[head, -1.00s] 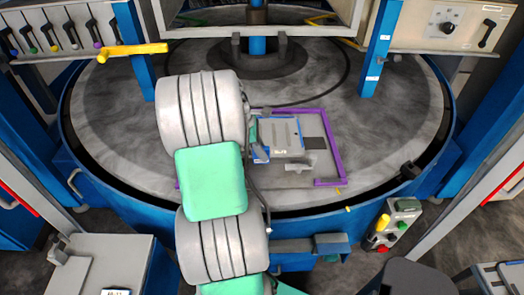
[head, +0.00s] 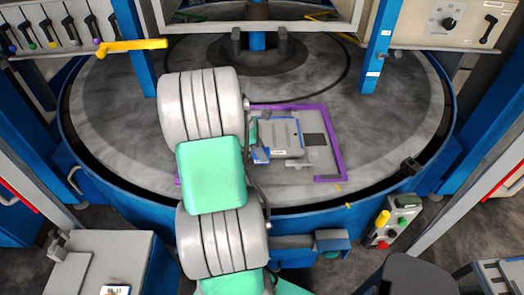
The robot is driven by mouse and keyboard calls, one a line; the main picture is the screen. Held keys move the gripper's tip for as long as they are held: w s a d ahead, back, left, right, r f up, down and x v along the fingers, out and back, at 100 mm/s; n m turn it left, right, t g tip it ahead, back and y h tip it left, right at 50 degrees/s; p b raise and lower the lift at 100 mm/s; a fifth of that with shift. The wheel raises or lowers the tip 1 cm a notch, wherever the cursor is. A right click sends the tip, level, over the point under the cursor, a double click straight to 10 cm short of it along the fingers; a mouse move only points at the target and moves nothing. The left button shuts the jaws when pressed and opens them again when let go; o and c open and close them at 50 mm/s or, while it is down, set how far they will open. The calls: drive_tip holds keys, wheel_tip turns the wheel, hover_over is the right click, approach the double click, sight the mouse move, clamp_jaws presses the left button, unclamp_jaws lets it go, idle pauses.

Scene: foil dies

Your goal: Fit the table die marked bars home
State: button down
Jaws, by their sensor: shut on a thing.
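A grey die (head: 282,133) with ribs along its top, blue edging and a small white label on its front edge is over the round grey table, inside a purple outline (head: 333,140). The label is too small to read, and I cannot tell whether it bears the bars mark. My gripper (head: 260,147) is at the die's left side, shut on it. My arm's large white and green links hide most of the gripper and the left part of the outline. I cannot tell whether the die is seated or slightly raised.
A dark square (head: 314,141) lies right of the die. The round table (head: 400,125) is otherwise broadly clear on the right. Blue posts (head: 380,45) stand at its edge. A yellow handle (head: 130,46) juts in at upper left, and a button box (head: 394,222) stands at front right.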

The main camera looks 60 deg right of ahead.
drive_tip(key=shift+f, duration=0.35)
drive_tip(key=c, duration=1.3)
unclamp_jaws()
drive_tip(key=shift+a+f, duration=0.1)
drive_tip(key=shift+f, duration=0.05)
drive_tip(key=v, duration=0.8)
